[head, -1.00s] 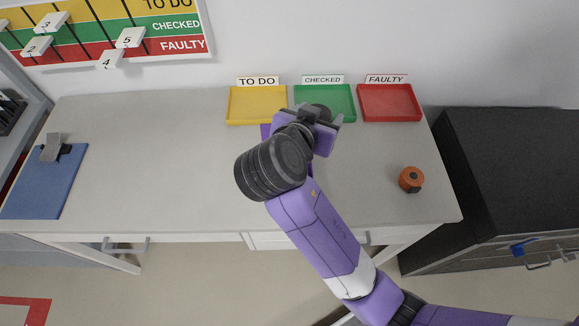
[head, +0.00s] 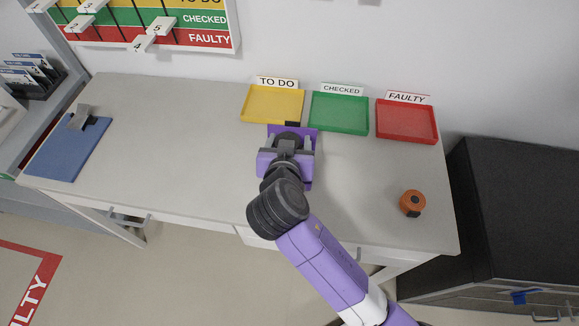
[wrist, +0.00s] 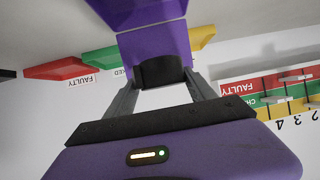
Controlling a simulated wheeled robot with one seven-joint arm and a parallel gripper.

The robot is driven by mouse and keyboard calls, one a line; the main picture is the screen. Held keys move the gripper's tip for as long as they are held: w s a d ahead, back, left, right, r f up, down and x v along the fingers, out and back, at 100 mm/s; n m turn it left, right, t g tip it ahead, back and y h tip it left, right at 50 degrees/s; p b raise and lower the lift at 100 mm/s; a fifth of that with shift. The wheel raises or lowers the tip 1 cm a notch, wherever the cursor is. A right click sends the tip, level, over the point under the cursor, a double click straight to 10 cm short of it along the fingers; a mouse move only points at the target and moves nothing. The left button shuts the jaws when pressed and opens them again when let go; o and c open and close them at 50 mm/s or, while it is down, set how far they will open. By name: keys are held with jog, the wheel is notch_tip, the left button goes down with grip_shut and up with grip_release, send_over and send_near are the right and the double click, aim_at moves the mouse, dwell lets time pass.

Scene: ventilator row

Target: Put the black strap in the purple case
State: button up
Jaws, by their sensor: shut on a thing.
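My gripper (head: 287,144) is shut on the black strap (head: 287,136), a dark rounded roll between the two grey fingers. In the wrist view the strap (wrist: 162,70) sits between the fingertips (wrist: 160,84). The purple case (head: 313,131) is on the desk just in front of the yellow tray, mostly hidden under my gripper in the head view. In the wrist view purple panels of the case (wrist: 152,42) show right behind the strap. I cannot tell whether the strap is above the case or inside it. A small black piece shows at the case's far edge.
Yellow (head: 273,104), green (head: 339,114) and red (head: 407,121) trays line the desk's back. An orange round item (head: 412,202) is at the right. A blue clipboard (head: 67,150) lies at the left. The desk (head: 180,140) is clear between the clipboard and my gripper.

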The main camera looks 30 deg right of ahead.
notch_tip(320, 180, down, 11)
jog(key=shift+f, duration=0.15)
dwell(0.4)
jog(key=shift+f, duration=0.2)
jog(key=o, duration=1.1)
jog(key=shift+o, duration=0.2)
jog(key=shift+r, duration=0.1)
